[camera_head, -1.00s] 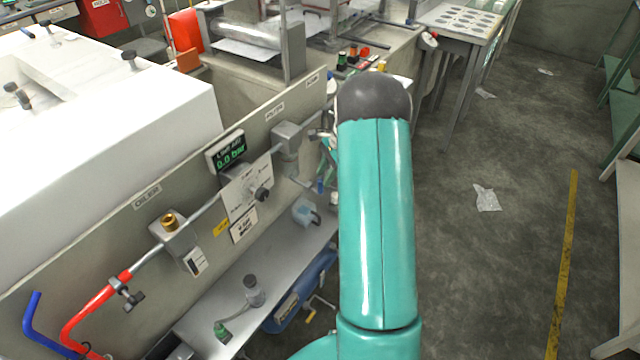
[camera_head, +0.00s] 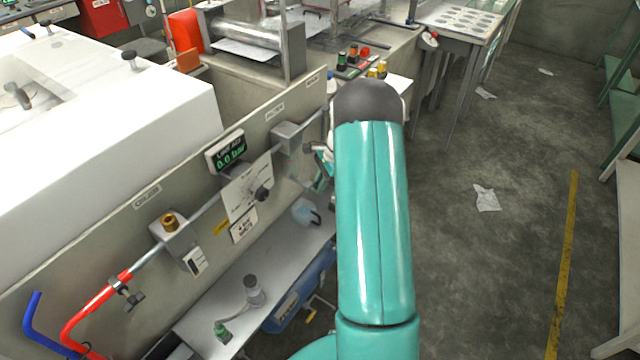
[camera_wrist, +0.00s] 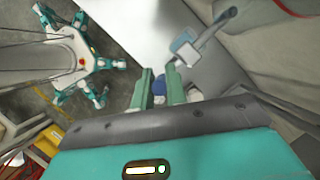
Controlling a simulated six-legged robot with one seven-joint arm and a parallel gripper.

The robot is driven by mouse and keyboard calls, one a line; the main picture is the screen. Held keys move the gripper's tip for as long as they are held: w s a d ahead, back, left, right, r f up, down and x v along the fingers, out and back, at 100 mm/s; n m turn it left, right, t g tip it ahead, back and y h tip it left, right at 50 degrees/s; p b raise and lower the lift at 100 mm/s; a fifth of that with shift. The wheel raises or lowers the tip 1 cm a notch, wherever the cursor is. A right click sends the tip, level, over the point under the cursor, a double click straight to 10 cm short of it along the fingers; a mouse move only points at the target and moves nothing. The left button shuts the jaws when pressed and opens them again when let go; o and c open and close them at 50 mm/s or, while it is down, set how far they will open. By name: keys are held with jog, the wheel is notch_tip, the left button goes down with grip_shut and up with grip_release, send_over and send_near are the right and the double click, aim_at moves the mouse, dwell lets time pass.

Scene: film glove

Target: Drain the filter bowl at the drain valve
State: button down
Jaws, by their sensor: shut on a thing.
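The filter unit's grey head (camera_head: 289,136) is on the panel, with its bowl below it, mostly hidden behind my arm and hard to make out. My gripper (camera_head: 322,172) is at the bowl's lower end, partly hidden by my arm. In the wrist view its two green fingers (camera_wrist: 158,88) are closed around a small blue part (camera_wrist: 158,86), which looks like the drain valve at the bowl's bottom. A pale blue container (camera_head: 305,212) with a dark handle stands on the shelf beneath. It also seems to show past the fingertips in the wrist view (camera_wrist: 186,46).
A pressure display (camera_head: 226,150) reads 0.0 bar. A grey shelf (camera_head: 215,310) runs below. The floor (camera_head: 470,260) to the right is mostly open.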

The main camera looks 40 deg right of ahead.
jog(key=shift+a, duration=0.1)
jog(key=shift+s+a+f+n+t+h, duration=0.3)
jog(key=shift+a+f+t+h, duration=0.6)
jog(key=shift+h, duration=1.75)
jog(key=shift+s+a+f+n+t+h, duration=0.15)
jog(key=shift+a+f+n+t+h, duration=0.3)
jog(key=shift+t+h, duration=1.5)
jog(key=shift+s+a+f+n+t+h, duration=0.4)
jog(key=shift+f+h, duration=0.45)
jog(key=shift+h, duration=2.55)
jog(key=shift+w+a, duration=0.1)
jog(key=shift+w, duration=0.05)
jog(key=c, duration=1.4)
grip_release()
